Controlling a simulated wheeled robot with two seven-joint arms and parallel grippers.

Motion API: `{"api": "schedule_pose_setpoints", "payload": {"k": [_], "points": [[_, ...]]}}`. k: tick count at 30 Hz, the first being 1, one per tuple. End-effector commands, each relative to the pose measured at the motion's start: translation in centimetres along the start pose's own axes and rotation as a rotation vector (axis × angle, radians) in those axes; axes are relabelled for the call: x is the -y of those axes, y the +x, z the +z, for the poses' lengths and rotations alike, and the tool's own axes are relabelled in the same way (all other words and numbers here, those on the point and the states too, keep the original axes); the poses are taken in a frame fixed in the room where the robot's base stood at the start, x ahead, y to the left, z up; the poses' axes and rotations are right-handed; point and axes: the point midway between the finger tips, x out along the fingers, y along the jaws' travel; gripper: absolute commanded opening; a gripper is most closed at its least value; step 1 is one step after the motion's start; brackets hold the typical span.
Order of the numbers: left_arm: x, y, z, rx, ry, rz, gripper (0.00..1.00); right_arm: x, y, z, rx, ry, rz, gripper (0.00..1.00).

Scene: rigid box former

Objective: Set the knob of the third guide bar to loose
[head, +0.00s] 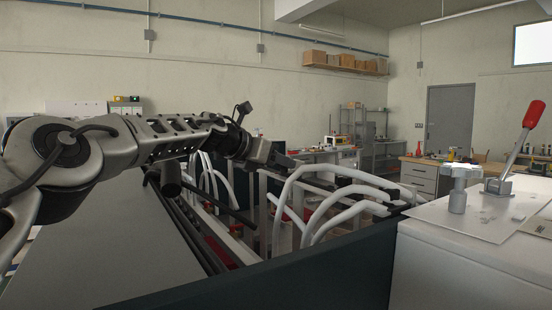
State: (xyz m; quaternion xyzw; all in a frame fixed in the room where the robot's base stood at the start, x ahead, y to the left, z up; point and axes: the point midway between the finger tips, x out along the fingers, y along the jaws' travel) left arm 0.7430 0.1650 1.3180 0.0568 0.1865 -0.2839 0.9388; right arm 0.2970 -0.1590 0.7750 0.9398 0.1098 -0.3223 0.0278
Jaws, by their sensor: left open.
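My left arm reaches in from the left over the machine, and my left gripper (287,160) is open beside the curved white guide bars (318,176). I see nothing between its fingers. Several guide bars bend over the machine's open bed, some right of the gripper and some behind and below my arm. Small dark fittings (345,181) sit among the right-hand bars. I cannot tell which bar is the third, or see its knob clearly; my arm and the bars may hide it. My right gripper is not in view.
A dark machine side wall (330,270) runs across the front. At right a white housing (450,265) carries a lever with a red handle (533,114) and a grey post (457,200). A grey panel (110,250) lies below my arm. Workbenches and shelves stand farther back.

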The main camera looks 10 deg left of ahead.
Motion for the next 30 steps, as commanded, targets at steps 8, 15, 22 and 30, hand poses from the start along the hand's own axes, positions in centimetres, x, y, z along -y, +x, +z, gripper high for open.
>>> {"api": "schedule_pose_setpoints", "payload": {"k": [8, 15, 22, 30], "points": [[0.0, 0.0, 0.0, 0.000, 0.000, 0.000, 0.05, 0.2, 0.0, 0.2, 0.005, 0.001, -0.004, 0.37], [0.1, 0.0, -0.1, -0.005, -0.012, 0.030, 0.05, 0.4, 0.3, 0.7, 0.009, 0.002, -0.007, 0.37], [0.5, 0.1, -0.4, -0.011, -0.062, 0.161, 0.05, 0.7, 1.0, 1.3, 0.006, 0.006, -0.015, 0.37], [0.7, 0.1, -0.2, -0.007, -0.100, 0.247, 0.05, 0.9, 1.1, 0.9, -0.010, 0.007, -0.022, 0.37]]}}
